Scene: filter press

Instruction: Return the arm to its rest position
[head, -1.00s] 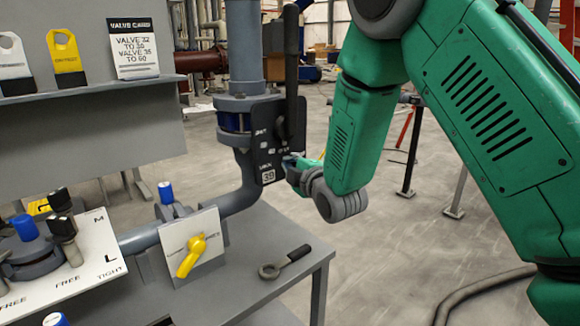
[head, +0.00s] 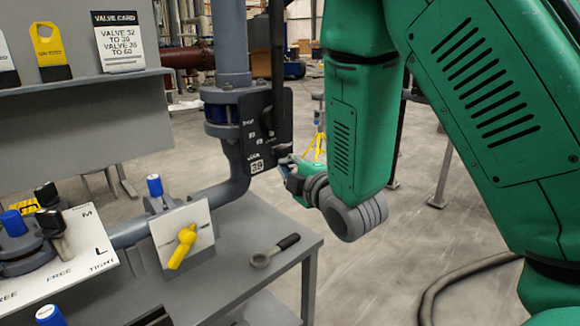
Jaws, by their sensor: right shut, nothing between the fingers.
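My right arm comes in from the right, and its green forearm and grey wrist hang beside the pipe stand. My right gripper (head: 287,163) is small in view, next to the right lower edge of the dark valve plate (head: 262,140) marked 39. It is shut with nothing in it. I cannot tell whether it touches the plate. The long dark lever (head: 278,60) of that valve stands upright. My left gripper is not in view.
The grey bench (head: 225,285) holds a wrench (head: 273,251), a yellow-handled valve (head: 183,246) and a white-plated valve (head: 75,245). The valve card (head: 121,42) and tags stand on the shelf at left. A dark hose (head: 450,280) lies on the floor at right.

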